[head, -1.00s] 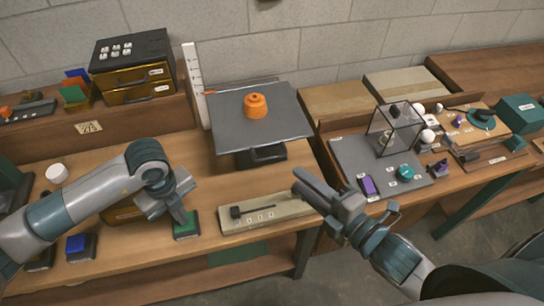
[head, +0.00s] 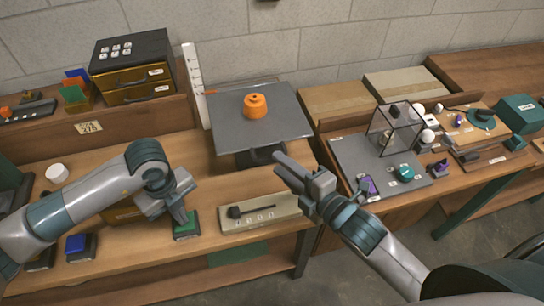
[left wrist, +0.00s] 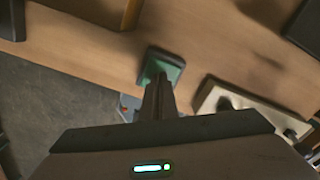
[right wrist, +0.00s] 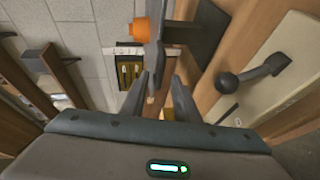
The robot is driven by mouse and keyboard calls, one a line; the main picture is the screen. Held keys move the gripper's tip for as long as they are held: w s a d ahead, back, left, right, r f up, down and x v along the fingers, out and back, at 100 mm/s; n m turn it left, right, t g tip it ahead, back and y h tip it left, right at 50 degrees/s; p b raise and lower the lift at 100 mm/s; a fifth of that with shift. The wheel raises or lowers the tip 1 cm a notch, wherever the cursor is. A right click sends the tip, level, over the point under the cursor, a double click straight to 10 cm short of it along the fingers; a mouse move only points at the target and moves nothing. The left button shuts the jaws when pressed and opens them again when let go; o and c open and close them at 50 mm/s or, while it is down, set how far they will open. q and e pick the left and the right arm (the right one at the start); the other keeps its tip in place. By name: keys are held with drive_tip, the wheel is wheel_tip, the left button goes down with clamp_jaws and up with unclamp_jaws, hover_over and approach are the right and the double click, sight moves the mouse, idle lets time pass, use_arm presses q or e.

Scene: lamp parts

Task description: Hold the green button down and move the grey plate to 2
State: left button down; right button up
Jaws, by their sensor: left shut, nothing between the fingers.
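The green button (head: 186,232) sits in a dark housing at the front of the bench. My left gripper (head: 184,218) is shut and empty, its tips down at the button; the left wrist view shows them over the green top (left wrist: 165,68). Whether the button is pressed in is unclear. The grey plate (head: 280,128) is raised on a dark support beside a white upright scale (head: 196,85). A beige panel (head: 290,208) with a dark lever (head: 236,212) and small marks lies in front. My right gripper (head: 278,168) is open and empty, above and behind the panel.
An orange weight (head: 255,105) stands on the plate. A blue button (head: 76,244) and a white round piece (head: 57,173) are to the left. A grey mat (head: 350,150) with a glass case and small parts is at the right.

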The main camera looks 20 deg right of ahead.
drive_tip(key=shift+x, duration=2.35)
drive_tip(key=shift+f, duration=0.1)
drive_tip(key=shift+c, duration=0.3)
clamp_jaws()
